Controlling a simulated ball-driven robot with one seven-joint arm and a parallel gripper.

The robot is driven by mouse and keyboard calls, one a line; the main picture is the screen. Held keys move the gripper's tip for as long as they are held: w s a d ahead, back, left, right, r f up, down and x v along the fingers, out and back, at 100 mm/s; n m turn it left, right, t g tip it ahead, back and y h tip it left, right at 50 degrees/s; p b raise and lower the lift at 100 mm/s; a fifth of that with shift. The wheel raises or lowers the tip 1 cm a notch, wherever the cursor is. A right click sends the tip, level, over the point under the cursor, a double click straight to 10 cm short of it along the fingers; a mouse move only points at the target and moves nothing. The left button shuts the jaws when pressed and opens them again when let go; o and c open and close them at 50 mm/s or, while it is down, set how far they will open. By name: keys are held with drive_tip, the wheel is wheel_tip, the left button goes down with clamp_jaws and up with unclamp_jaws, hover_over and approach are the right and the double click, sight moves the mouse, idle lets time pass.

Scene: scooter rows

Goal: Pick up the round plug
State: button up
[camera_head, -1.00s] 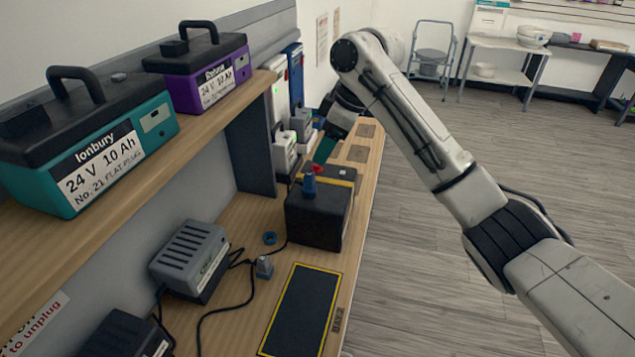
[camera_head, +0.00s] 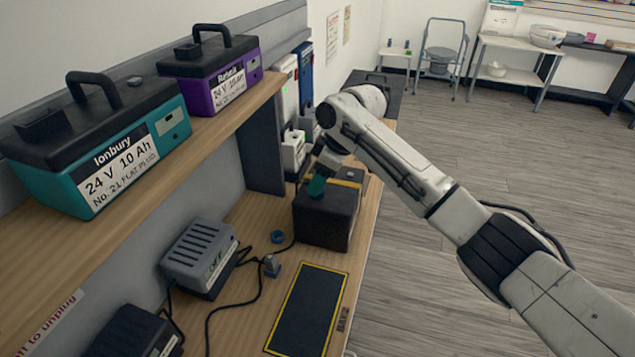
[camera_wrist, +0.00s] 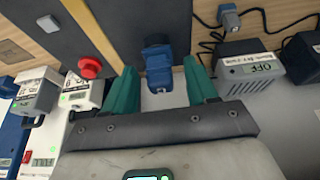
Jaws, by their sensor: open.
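A blue plug (camera_wrist: 157,58) stands at the black box, between my gripper's teal fingers in the wrist view. I cannot tell from its shape whether it is the round one. My gripper (camera_wrist: 160,68) is open, one finger on each side of the blue plug, with gaps showing. In the head view my gripper (camera_head: 317,186) is low over the top of the black box (camera_head: 325,222) and hides the blue plug. A grey plug (camera_head: 271,266) on a cable stands on the bench; it also shows in the wrist view (camera_wrist: 228,15).
A red knob (camera_wrist: 90,67) is beside the left finger. A grey charger (camera_head: 199,252) reading OFF, a blue ring (camera_head: 277,237) and a yellow-edged dark mat (camera_head: 308,308) are on the bench. Teal (camera_head: 95,150) and purple (camera_head: 213,80) batteries stand on the shelf above.

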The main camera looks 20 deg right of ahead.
drive_tip(key=shift+f, duration=0.1)
drive_tip(key=shift+c, duration=0.2)
drive_tip(key=c, duration=1)
drive_tip(key=shift+r, duration=0.2)
